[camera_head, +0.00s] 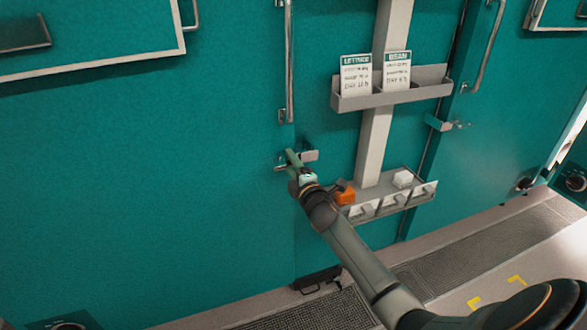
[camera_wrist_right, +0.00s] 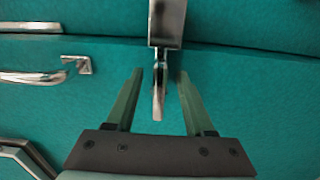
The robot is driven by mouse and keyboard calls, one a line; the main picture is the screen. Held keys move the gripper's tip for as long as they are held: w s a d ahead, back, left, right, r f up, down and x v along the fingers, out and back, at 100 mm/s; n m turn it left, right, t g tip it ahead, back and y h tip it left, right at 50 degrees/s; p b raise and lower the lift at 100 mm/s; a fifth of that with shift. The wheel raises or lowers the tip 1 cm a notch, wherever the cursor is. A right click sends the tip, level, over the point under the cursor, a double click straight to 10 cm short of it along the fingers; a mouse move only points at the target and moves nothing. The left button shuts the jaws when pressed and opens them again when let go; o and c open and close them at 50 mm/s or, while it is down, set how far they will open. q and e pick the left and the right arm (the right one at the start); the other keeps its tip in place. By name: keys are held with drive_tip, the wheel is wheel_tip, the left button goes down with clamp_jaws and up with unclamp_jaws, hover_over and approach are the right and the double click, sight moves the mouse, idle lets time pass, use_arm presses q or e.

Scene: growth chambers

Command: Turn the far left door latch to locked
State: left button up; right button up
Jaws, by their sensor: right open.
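The metal door latch (camera_head: 309,155) sits at the right edge of the large teal door (camera_head: 150,180), below its vertical bar handle (camera_head: 288,60). My right gripper (camera_head: 291,158) is at the latch and partly covers it in the head view. In the right wrist view, the latch (camera_wrist_right: 166,25) has a chrome lever (camera_wrist_right: 158,95) pointing down the picture. The lever lies between the two green fingers of my open right gripper (camera_wrist_right: 160,75), with a gap visible on both sides. My left gripper is not in view.
A card holder (camera_head: 390,96) with LETTUCE and BEAN cards is on the grey post. Below it, a grey tray (camera_head: 422,196) holds an orange block (camera_head: 345,194) and white items, close to my right forearm. Another latch (camera_head: 440,123) is at right. A floor grate (camera_head: 480,250) runs below.

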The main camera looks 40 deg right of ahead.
use_arm(q)
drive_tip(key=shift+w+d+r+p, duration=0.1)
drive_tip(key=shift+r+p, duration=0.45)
drive_tip(key=shift+p, duration=0.1)
use_arm(e)
drive_tip(key=v, duration=1.2)
drive_tip(key=shift+s+a, duration=0.15)
drive_tip(key=shift+s, duration=0.1)
drive_tip(key=s+a+f+m+g+y, duration=0.8)
drive_tip(key=s+a+f+m, duration=0.4)
drive_tip(key=s+a+f, duration=1.05)
use_arm(q)
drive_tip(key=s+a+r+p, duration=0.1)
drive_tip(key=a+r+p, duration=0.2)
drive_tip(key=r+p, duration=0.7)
drive_tip(key=p, duration=0.3)
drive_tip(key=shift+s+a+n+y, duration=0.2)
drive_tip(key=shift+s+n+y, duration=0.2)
use_arm(e)
wheel_tip(320, 180, up, 12)
drive_tip(key=d+m+h, duration=0.1)
drive_tip(key=d, duration=0.1)
drive_tip(key=shift+h, duration=0.3)
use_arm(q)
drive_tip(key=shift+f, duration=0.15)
use_arm(e)
drive_tip(key=shift+d+f, duration=0.1)
